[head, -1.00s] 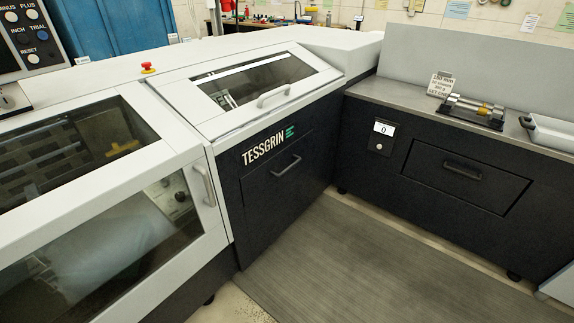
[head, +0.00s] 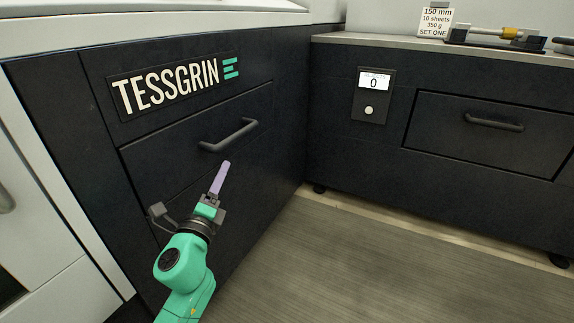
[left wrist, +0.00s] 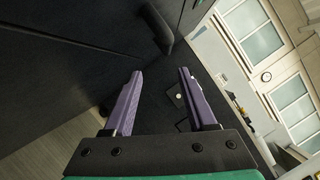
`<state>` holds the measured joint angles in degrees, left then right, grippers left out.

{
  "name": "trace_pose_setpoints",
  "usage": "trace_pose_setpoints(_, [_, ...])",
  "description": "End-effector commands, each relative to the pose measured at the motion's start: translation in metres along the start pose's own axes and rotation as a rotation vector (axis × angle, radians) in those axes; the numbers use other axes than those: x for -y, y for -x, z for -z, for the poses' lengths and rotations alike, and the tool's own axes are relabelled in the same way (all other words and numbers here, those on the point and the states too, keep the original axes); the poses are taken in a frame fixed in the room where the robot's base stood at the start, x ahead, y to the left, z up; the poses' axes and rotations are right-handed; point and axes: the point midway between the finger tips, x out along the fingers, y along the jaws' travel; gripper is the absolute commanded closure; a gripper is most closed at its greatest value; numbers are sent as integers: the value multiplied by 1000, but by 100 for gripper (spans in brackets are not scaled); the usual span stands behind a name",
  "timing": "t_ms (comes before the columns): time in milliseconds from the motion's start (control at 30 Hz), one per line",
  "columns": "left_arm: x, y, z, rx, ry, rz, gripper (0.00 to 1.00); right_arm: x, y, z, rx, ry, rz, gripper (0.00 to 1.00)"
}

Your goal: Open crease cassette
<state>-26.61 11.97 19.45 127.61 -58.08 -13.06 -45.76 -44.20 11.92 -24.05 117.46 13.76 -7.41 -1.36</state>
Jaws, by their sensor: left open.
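A dark drawer front (head: 165,150), apparently the crease cassette, sits shut under the TESSGRIN lettering (head: 165,88) on the black machine. Its black bar handle (head: 230,138) runs across its middle. My left gripper (head: 226,165) is just below and in front of the handle, apart from it. In the left wrist view the open, empty purple fingers (left wrist: 160,74) point toward the dark handle (left wrist: 158,28), which lies beyond their tips. My right gripper is in neither view.
At right, a black cabinet has another shut drawer (head: 490,130) and a counter panel (head: 371,95) reading 0. A metal tool (head: 500,37) and a sign (head: 435,22) stand on its top. Grey floor matting (head: 370,260) is clear between the cabinets.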

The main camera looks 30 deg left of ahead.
Motion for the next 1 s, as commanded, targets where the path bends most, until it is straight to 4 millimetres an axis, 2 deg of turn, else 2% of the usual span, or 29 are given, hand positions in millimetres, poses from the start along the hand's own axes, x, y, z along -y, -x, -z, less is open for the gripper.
trace_pose_setpoints(67, [6,-1,-2,9,-21,19,43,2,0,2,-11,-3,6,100])
trace_pose_setpoints(167, [10,-14,-4,8,-21,21,43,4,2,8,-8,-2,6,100])
trace_pose_setpoints(500, [10,-102,-5,10,-18,20,43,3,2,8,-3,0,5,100])
trace_pose_setpoints(633, [9,-129,-4,10,-15,17,43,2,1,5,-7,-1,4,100])
trace_pose_setpoints(800, [9,-144,-4,8,-15,15,43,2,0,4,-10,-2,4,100])
trace_pose_setpoints(1000, [9,-145,-4,7,-14,15,43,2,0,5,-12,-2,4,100])
